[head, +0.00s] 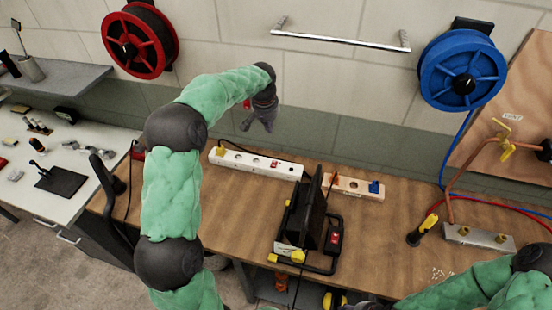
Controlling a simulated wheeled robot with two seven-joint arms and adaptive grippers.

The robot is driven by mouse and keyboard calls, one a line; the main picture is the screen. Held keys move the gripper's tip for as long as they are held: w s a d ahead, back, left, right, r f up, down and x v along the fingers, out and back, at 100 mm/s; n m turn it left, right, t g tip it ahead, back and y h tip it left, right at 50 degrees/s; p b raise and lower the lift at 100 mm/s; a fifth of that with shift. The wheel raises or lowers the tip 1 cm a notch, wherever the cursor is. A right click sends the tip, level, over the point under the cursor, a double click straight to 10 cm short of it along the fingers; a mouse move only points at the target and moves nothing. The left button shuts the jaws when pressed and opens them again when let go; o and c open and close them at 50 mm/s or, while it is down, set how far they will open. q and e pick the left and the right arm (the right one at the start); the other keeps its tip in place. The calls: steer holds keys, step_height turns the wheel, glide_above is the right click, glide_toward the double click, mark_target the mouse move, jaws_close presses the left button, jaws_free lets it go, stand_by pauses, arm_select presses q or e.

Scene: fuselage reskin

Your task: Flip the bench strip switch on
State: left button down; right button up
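The white bench strip (256,164) lies along the back of the wooden workbench, with several sockets. Its red switch (274,163) is on the right part; I cannot tell its position. A yellow plug (221,151) sits at the strip's left end. My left gripper (257,128) hangs fingers down above and behind the strip, apart from it, a little left of the switch. It appears empty; its finger gap is too small to read. My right arm enters at the bottom right, and its gripper does not show.
A black work lamp (308,220) stands right of the strip on the workbench (232,213). A wooden block with a blue part (374,188) lies behind it. A yellow-and-black tool (422,230) and a metal block (479,238) are farther right. A cable reel (140,40) hangs above left.

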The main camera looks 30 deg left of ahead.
arm_select(q)
steer(key=b, duration=0.7)
glide_above(273, 164)
steer(key=s, duration=0.3)
steer(key=s+x, duration=0.1)
steer(key=x, duration=0.5)
steer(key=shift+d+f, duration=0.45)
steer(key=shift+f, duration=0.1)
steer(key=x, duration=0.4)
steer(key=b+x, duration=0.1)
steer(key=x, duration=0.3)
steer(key=b+x, duration=0.1)
steer(key=x, duration=0.3)
steer(key=shift+s+f, duration=0.2)
steer(key=shift+s, duration=0.15)
steer(key=shift+s+d+f, duration=0.1)
steer(key=shift+f, duration=0.7)
